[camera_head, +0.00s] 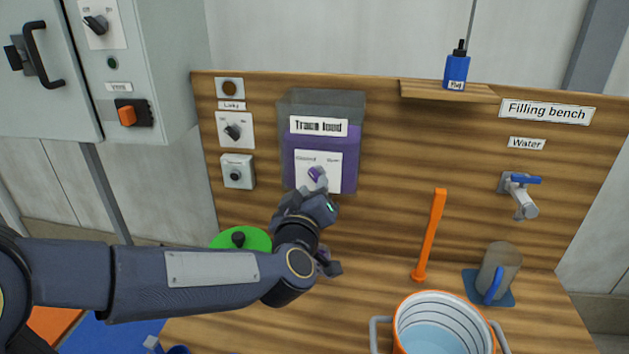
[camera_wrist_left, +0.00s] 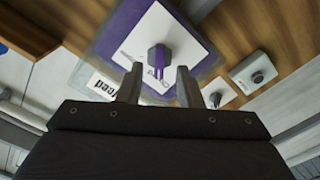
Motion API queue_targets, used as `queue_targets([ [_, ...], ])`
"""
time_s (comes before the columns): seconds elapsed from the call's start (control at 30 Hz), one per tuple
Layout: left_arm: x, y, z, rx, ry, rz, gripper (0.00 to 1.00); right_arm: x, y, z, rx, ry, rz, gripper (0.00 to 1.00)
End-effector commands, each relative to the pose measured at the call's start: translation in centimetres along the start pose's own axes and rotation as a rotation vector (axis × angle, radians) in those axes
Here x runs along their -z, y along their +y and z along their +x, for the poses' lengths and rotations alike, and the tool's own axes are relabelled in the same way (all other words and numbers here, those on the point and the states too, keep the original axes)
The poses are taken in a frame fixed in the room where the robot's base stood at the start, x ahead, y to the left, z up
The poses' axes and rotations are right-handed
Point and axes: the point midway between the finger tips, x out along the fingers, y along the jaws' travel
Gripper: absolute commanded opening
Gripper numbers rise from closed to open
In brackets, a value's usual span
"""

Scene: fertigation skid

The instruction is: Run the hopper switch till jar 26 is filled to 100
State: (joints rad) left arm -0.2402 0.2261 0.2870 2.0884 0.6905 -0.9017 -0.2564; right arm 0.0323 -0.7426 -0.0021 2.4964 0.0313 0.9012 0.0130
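The hopper (camera_head: 300,145), labelled "Trace feed", is a clear box with purple contents on the wooden backboard. Its white switch plate (camera_head: 335,183) carries a purple and grey knob (camera_head: 317,174); in the left wrist view the knob (camera_wrist_left: 160,58) stands just beyond the fingertips. My left gripper (camera_head: 310,192) is in front of the switch; in the left wrist view its fingers (camera_wrist_left: 158,80) are apart, with nothing between them. I cannot make out a jar marked 26 or a fill reading; my left arm covers the bench below the hopper. My right gripper is not in view.
A green lid-like disc (camera_head: 222,240) is behind my left arm. A water tap (camera_head: 520,198) and a shelf (camera_head: 425,91) are on the backboard.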

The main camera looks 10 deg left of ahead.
Motion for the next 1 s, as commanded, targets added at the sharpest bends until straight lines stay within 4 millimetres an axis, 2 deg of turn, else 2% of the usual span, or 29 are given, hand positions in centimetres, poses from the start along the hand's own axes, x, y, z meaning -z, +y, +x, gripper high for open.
queue_targets([
  [0.1,0.1,0.1,1.6,0.001,-0.001,-0.002,0.33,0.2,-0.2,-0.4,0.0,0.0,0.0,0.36],
  [0.2,0.0,0.0,2.4,0.001,-0.001,-0.002,0.33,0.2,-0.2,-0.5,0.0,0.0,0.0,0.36],
  [0.5,0.0,0.0,2.7,-0.001,0.0,-0.002,0.33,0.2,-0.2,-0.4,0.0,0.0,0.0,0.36],
  [0.57,0.0,0.0,2.7,-0.001,0.0,-0.002,0.28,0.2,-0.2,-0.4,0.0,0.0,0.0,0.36],
  [0.77,0.0,0.0,2.7,-0.001,0.0,-0.002,0.01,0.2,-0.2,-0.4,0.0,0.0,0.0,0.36],
  [1.0,-0.1,-0.1,2.7,-0.001,0.0,-0.017,0.0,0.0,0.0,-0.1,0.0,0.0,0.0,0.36],
])
